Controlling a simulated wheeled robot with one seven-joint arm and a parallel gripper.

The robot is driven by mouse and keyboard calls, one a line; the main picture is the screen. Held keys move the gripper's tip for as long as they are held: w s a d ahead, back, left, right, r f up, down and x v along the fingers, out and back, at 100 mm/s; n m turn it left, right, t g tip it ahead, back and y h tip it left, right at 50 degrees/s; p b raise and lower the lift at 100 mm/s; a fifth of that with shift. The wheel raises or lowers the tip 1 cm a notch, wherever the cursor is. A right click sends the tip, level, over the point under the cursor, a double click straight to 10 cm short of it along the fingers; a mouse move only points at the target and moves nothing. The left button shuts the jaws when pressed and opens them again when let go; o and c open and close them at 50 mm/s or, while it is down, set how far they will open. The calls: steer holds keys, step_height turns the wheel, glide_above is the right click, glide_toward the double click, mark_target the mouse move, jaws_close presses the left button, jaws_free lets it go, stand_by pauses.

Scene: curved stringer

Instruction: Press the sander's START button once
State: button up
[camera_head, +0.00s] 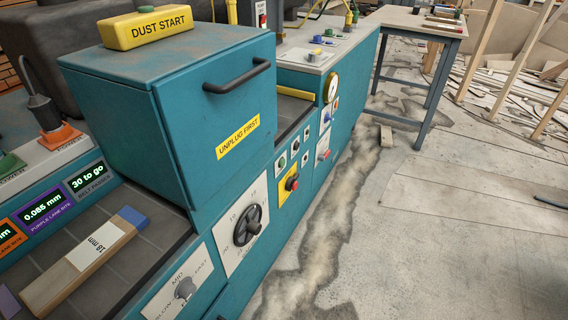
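The sander is a large teal machine (125,110) filling the left and middle of the head view. Its front control panel carries a green button (282,161) at the left, with small dark controls to its right. Below them is a red knob (292,183) on a yellow plate. The small labels there are too small to read, so I cannot tell which one says START. A yellow box marked DUST START (150,27), with a green button (146,9) on top, sits on the machine's hood. My gripper is not in view.
A black handle (238,76) sticks out from the hood. A handwheel (247,225) and speed knob (185,287) are lower on the front. A wooden board (85,262) lies on the bed. A worktable (410,20) stands at the back; the floor (430,240) to the right is mostly clear.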

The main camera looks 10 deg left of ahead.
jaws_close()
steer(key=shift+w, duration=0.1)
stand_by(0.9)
